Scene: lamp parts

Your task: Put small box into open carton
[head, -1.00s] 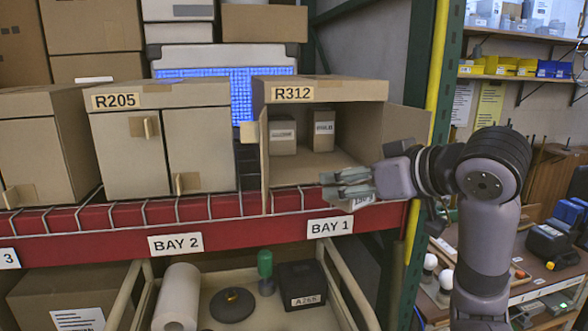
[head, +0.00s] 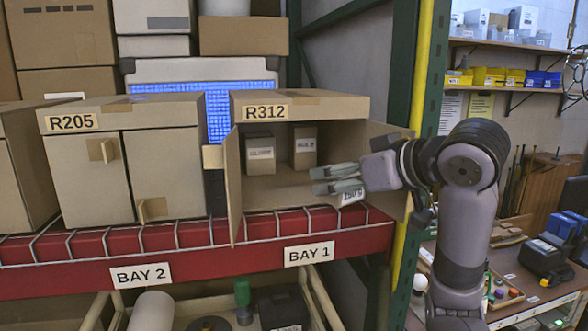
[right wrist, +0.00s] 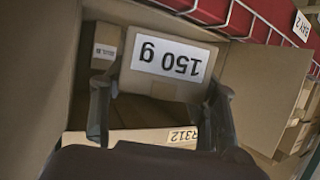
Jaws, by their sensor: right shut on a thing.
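The open carton (head: 300,107), labelled R312, stands on the shelf with its front open and its flaps spread to the sides. My right gripper (head: 330,180) is at the right part of the carton's opening, its fingers pointing left. It is shut on the small box (head: 352,194), mostly hidden behind the fingers in the head view. In the right wrist view the small box (right wrist: 145,78), with an upside-down "150 g" label, sits between the fingers (right wrist: 163,92). That view also shows the carton's label edge (right wrist: 100,138). My left gripper is not in view.
Two small boxes, one left (head: 260,158) and one right (head: 304,150), stand inside the carton toward the back. The right flap (head: 392,150) is beside my right gripper. A closed carton R205 (head: 90,185) stands to the left. The carton's front floor is clear.

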